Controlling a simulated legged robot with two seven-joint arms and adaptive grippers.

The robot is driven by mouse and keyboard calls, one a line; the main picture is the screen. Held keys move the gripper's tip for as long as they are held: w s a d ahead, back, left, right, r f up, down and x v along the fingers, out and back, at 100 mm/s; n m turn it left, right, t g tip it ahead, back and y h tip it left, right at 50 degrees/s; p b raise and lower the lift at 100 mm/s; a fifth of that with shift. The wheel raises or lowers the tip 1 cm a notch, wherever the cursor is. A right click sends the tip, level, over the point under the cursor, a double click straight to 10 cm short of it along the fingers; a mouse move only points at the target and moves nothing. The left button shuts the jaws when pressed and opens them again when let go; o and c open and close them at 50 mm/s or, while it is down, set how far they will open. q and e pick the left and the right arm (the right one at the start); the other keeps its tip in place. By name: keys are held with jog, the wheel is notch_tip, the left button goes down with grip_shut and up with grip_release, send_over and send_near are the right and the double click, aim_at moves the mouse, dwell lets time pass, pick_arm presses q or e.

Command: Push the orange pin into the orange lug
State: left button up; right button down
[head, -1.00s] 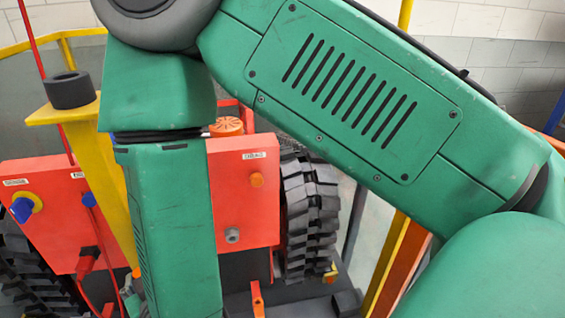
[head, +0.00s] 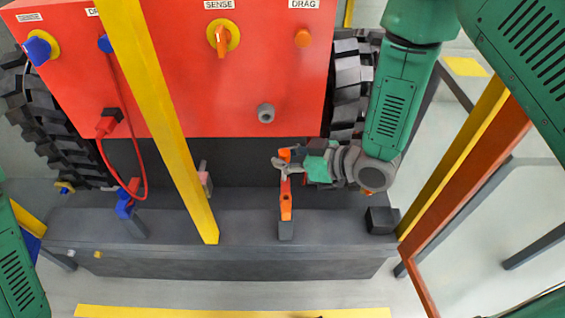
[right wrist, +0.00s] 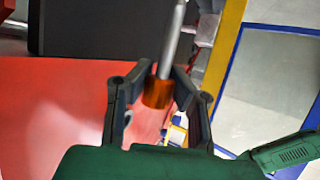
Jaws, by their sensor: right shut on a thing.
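The orange pin shows in the right wrist view as an orange grip (right wrist: 157,93) with a grey metal shaft (right wrist: 173,40) pointing away from the gripper. My right gripper (right wrist: 160,85) is shut on the orange grip. In the head view the right gripper (head: 286,163) is just above the orange lug (head: 286,205), which stands on a dark post at the carrier's front ledge. A bit of orange (head: 284,153) shows at the fingertips. The gripper hides whether the shaft touches the lug. My left gripper is out of view; only part of that arm shows at the left edge.
A yellow post (head: 160,120) stands left of the lug. A red panel (head: 265,80) with knobs and a grey stub rises behind. A black block (head: 381,220) sits right.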

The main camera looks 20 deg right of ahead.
aim_at(284, 179)
jog(key=shift+d, duration=0.35)
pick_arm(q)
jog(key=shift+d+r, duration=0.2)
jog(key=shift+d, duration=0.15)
pick_arm(e)
jog(key=shift+a, duration=0.1)
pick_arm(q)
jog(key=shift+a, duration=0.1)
pick_arm(e)
jog(key=shift+s+a, duration=0.1)
